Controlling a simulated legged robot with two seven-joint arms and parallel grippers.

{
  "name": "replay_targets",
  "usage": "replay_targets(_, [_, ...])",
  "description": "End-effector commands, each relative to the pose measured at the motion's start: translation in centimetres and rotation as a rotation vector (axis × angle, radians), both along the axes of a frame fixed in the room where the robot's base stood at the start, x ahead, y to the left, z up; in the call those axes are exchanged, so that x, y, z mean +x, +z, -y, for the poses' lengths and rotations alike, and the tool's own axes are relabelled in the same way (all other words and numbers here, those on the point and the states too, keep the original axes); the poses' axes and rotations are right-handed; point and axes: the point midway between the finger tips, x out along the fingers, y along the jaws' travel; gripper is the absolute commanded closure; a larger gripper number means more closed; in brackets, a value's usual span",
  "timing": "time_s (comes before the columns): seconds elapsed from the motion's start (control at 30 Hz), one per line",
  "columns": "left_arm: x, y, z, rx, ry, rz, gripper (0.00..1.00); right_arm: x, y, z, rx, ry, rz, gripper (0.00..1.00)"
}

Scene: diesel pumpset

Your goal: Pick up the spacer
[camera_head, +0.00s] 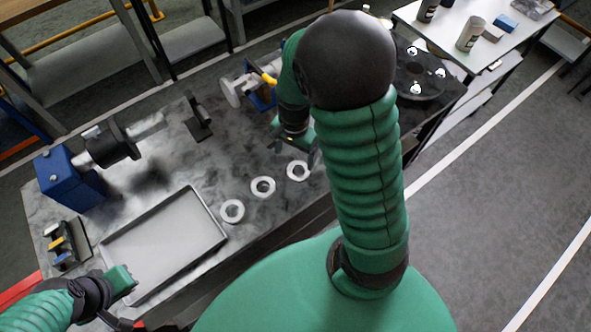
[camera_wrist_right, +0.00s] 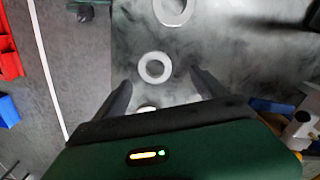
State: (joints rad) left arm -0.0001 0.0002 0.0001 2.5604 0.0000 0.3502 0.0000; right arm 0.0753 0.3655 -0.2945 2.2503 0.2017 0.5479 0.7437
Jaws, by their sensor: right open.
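Three pale ring-shaped spacers lie flat in a row on the dark bench: a left one (camera_head: 232,220), a middle one (camera_head: 263,195) and a right one (camera_head: 291,171). My right gripper (camera_head: 296,152) is open and empty, just above and behind the right spacer. In the right wrist view, two rings show beyond the gripper, one at the top edge (camera_wrist_right: 173,20) and one (camera_wrist_right: 155,81) between the spread fingers. A third is mostly hidden by the gripper body. My left gripper (camera_head: 122,284) is at the lower left, by the tray; its fingers are not clear.
A grey tray (camera_head: 165,240) lies left of the spacers. A blue block with a shaft (camera_head: 70,178) and a small holder (camera_head: 65,246) stand at the bench's left. A black round flange (camera_head: 418,75) sits on the right end. A white table (camera_head: 470,55) stands beyond.

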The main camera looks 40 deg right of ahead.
Motion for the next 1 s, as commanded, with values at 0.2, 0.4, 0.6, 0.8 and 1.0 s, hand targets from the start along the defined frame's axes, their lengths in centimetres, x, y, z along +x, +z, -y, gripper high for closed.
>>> replay_targets(0.2, [0.0,-0.5,0.0,0.0,0.0,0.0,1.0,0.1,-2.8,0.1,0.001,0.0,-0.003,0.17])
replay_targets(0.4, [0.0,-0.9,0.0,0.0,0.0,0.001,1.0,-0.5,-6.4,0.4,0.001,0.0,-0.006,0.17])
replay_targets(0.6, [0.0,-0.9,0.0,0.0,0.0,0.001,1.0,-0.5,-7.3,0.4,0.0,0.003,-0.001,0.17])
replay_targets(0.8, [0.0,-0.9,0.0,0.0,0.0,0.001,1.0,-0.4,-7.2,0.4,0.0,0.003,-0.001,0.31])
replay_targets(1.0, [0.0,-0.9,0.0,0.0,0.0,0.001,1.0,-0.4,-7.2,0.4,0.0,0.003,-0.001,0.57])
